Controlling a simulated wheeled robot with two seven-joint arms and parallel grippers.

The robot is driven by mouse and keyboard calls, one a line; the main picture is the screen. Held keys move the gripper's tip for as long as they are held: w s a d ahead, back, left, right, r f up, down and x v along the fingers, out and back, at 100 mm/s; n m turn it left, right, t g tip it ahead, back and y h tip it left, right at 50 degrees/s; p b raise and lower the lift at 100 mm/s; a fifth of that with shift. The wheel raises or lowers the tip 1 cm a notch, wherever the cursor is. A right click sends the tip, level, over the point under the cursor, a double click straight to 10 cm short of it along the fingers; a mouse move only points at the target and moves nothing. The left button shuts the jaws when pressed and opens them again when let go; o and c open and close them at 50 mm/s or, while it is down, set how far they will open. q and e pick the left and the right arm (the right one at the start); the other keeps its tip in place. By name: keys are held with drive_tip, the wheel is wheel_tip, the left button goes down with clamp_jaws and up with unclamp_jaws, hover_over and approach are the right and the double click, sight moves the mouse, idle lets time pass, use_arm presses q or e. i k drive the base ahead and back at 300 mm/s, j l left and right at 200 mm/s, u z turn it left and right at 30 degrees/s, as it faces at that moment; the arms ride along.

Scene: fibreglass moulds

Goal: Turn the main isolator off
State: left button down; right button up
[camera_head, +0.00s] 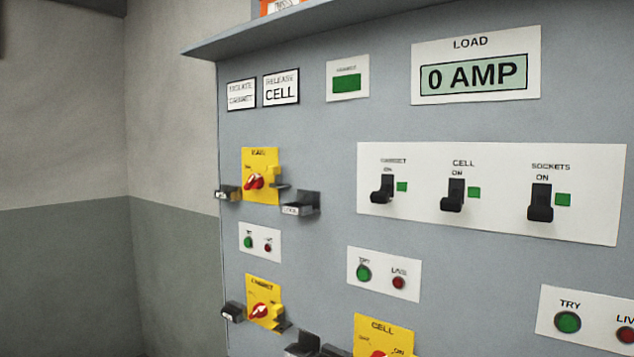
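The main isolator is a red rotary handle (253,182) on a yellow plate (262,160) at the upper left of the grey panel. The plate's small label seems to read MAIN. The handle lies slanted, its right end higher; the position marks around it are too small to read. A small grey bracket sticks out at the plate's right edge. A dark box (228,193) sits to its left and a grey labelled box (297,209) to its lower right. Neither of my grippers is in view.
Below are similar yellow isolators, CABINET (263,289) and CELL (383,330), with boxes jutting out. Three black switches, including SOCKETS (540,202), sit at ON beside green squares. The load display (474,77) reads 0 AMP. A ledge (290,25) overhangs the panel.

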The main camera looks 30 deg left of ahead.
sight(256, 181)
drive_tip(key=i+j+z, duration=0.1)
drive_tip(key=j+z, duration=0.25)
drive_tip(key=j, duration=0.3)
drive_tip(key=j+z, duration=0.3)
drive_tip(key=j, duration=0.35)
drive_tip(key=j+z, duration=0.35)
drive_tip(key=j, duration=0.3)
drive_tip(key=k+j+z, duration=0.2)
drive_tip(key=j+z, duration=0.15)
drive_tip(key=j, duration=0.25)
